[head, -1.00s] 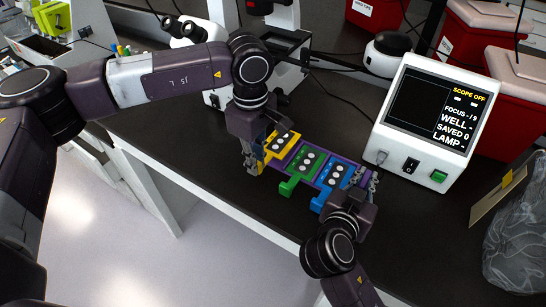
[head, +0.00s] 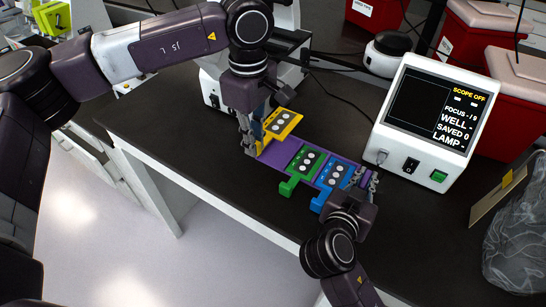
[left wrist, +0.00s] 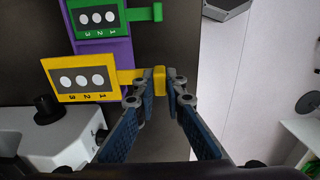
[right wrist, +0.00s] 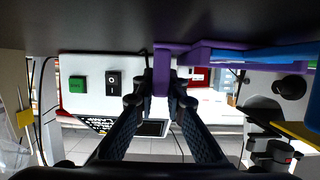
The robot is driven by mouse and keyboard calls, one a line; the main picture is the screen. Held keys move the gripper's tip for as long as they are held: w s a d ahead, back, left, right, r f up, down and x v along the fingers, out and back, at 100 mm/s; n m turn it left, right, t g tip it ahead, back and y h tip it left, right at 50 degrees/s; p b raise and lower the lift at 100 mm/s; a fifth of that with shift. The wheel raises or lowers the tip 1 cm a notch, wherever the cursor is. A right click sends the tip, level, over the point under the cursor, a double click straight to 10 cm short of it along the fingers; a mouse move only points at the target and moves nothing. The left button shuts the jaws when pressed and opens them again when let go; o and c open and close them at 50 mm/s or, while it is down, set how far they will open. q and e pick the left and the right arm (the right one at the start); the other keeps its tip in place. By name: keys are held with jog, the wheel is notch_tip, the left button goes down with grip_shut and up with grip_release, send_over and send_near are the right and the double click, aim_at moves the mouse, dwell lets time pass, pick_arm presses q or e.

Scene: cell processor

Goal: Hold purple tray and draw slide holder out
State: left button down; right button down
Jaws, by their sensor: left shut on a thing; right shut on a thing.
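A purple tray (head: 323,153) lies on the black bench with a green slide holder (head: 306,163) and a blue slide holder (head: 332,175) in it. A yellow slide holder (head: 283,122) is at its far left end, raised and shifted off its place. My left gripper (head: 254,150) is shut on the yellow holder's tab; the left wrist view shows the tab (left wrist: 160,79) between the fingers. My right gripper (head: 366,182) is shut on the tray's right end, and the right wrist view shows the purple tab (right wrist: 161,72) between its fingers.
A white scope control box (head: 427,120) with a screen stands behind the tray to the right. A microscope (head: 214,88) stands behind my left gripper. The bench's front edge is close to the tray. Bare bench lies left of the tray.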

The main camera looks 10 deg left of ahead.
pick_arm(q)
jog(key=shift+r, duration=0.2)
pick_arm(e)
jog(key=c, duration=1.9)
grip_release()
jog(key=shift+s, duration=0.1)
jog(key=v, duration=1.1)
jog(key=shift+s+a+r, duration=0.15)
jog(key=shift+s+a, duration=0.05)
jog(key=shift+s, duration=0.1)
